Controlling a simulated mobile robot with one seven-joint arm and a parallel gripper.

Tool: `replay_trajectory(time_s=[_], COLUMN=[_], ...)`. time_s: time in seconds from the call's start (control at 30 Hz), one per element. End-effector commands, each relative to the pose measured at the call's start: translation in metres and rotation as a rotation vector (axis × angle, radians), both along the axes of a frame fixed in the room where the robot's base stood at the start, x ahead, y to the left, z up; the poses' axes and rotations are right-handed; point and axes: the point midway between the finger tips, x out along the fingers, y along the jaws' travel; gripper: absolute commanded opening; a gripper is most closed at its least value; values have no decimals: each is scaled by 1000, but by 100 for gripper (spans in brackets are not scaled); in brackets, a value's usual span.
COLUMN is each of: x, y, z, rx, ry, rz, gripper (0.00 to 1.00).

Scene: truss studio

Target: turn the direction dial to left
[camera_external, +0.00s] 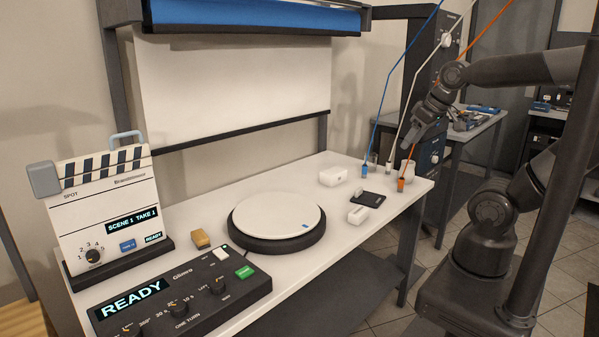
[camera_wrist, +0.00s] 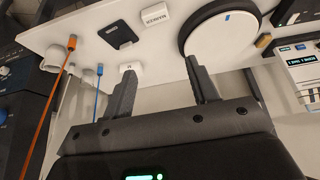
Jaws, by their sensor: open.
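The direction dial (camera_external: 217,286) is a dark knob on the sloped black Glimro control panel (camera_external: 246,285) at the front left of the table. Small LEFT and RIGHT labels sit by it; its exact pointer setting is too small to read. The panel's screen reads READY. My gripper (camera_external: 405,142) is above the far right end of the table, far from the dial. In the wrist view my gripper (camera_wrist: 160,68) is open, with nothing between its fingers. The dial cannot be made out in the wrist view.
A white-topped turntable (camera_external: 275,217) stands mid-table. A clapperboard (camera_external: 108,203) stands at the left and a tan block (camera_external: 201,239) behind the panel. Small white boxes (camera_external: 332,177) (camera_external: 358,215) and a dark pad (camera_external: 371,198) lie at the right. Blue, white and orange cables (camera_external: 408,165) hang near my gripper.

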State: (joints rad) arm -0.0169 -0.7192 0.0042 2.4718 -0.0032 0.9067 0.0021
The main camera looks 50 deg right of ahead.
Motion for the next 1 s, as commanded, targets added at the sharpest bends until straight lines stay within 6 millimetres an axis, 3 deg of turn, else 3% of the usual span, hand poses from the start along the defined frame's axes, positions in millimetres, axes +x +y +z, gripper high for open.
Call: replay_trajectory(time_s=[0.27, 0.47, 0.77, 1.0], x=[66, 116, 178, 208], y=[48, 103, 207, 305], z=[28, 38, 28, -1], rx=[-40, -70, -113, -145], ry=[78, 133, 213, 276], rz=[143, 260, 434, 569], gripper=[54, 54, 54, 54])
